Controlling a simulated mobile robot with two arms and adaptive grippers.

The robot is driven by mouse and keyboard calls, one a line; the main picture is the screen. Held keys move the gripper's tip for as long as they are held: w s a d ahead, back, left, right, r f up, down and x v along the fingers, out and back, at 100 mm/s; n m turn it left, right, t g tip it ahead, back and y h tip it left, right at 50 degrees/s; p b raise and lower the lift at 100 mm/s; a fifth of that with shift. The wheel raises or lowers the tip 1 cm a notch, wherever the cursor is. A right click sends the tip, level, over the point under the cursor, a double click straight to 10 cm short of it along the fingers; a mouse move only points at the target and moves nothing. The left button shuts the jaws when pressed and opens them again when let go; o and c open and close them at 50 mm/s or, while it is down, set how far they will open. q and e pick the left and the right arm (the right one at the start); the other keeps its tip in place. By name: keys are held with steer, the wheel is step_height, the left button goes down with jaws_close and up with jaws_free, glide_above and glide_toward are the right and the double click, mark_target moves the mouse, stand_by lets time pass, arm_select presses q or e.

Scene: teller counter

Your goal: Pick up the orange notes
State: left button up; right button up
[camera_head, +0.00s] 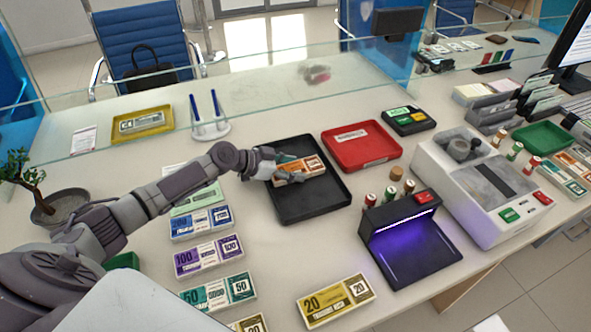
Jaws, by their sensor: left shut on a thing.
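The orange notes (300,169) are a banded bundle over the black tray (317,209) in the middle of the counter. My left gripper (279,169) reaches in from the left and is shut on the orange notes at their left end. I cannot tell whether the bundle touches the tray floor. A green edge shows just behind the bundle; what it belongs to is partly hidden. My right gripper is not in view.
Bundles of blue (200,222), purple (208,256) and teal notes (217,292) lie left of the black tray. A red tray (361,145) stands behind right, a UV lamp (412,240) front right. A glass screen (270,80) runs behind. Yellow notes (335,300) lie in front.

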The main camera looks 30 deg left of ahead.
mark_target(293, 169)
arm_select(q)
steer(key=shift+r, duration=0.1)
steer(key=shift+r, duration=0.55)
step_height(293, 169, up, 3)
steer(key=shift+w+f, duration=0.1)
steer(key=shift+f, duration=0.05)
steer(key=w+d+r, duration=0.3)
steer(key=d+r, duration=0.4)
steer(key=d, duration=0.4)
steer(key=s+d+r+m+h, duration=0.1)
steer(key=s+d, duration=0.2)
steer(key=s, duration=0.1)
steer(key=s+a+r+g, duration=0.1)
steer(key=s, duration=0.8)
steer(key=s+a+r+m+p, duration=0.1)
steer(key=s+a+r, duration=0.1)
steer(key=s, duration=0.7)
steer(key=shift+s+a+m+g+h, duration=0.3)
steer(key=shift+s+g, duration=0.05)
steer(key=shift+g, duration=0.05)
